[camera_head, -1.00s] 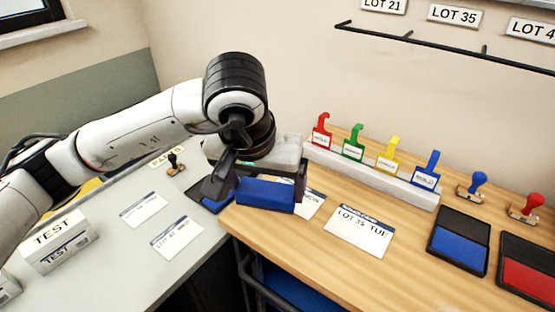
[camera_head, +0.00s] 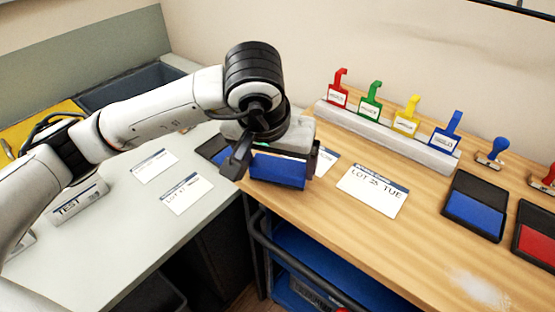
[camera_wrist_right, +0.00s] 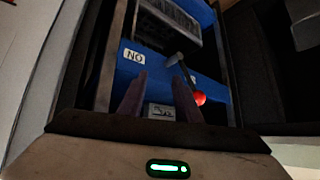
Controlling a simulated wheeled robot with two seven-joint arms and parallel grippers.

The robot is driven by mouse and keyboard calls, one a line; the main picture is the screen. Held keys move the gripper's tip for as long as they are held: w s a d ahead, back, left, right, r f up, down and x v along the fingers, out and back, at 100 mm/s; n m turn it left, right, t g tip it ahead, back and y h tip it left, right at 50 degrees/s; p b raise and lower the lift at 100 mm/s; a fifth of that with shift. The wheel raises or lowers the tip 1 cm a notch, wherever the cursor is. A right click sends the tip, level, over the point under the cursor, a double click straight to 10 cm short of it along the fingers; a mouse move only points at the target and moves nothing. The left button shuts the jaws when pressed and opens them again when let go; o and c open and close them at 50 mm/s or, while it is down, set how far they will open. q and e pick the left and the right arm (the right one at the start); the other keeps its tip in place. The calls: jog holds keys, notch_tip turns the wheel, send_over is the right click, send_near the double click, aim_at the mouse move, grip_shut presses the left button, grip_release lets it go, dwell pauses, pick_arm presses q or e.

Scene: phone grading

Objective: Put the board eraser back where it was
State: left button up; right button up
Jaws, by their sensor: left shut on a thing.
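The board eraser (camera_head: 278,171), seen as a blue block, is held between the fingers of my left gripper (camera_head: 276,163). In the head view it is over the left end of the wooden table, in front of the white cards; I cannot tell whether it touches the top. A pale whitish smear (camera_head: 478,290) lies on the wood at the lower right. My right gripper (camera_wrist_right: 158,98) shows in the right wrist view with its two fingers apart and nothing between them. It faces a blue shelf area under a table.
A rack (camera_head: 385,137) of red, green, yellow and blue tags stands at the back. A card reading LOT 35 TUE (camera_head: 373,191), a blue ink pad (camera_head: 474,212) and a blue stamp (camera_head: 492,152) are to the right. The shelf holds a red ball-ended item (camera_wrist_right: 199,98) and a NO label (camera_wrist_right: 133,56).

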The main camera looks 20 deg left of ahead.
pick_arm(q)
jog(key=shift+f+b, duration=0.6)
jog(key=shift+b, duration=0.05)
jog(key=o, duration=0.9)
jog(key=shift+r, duration=0.1)
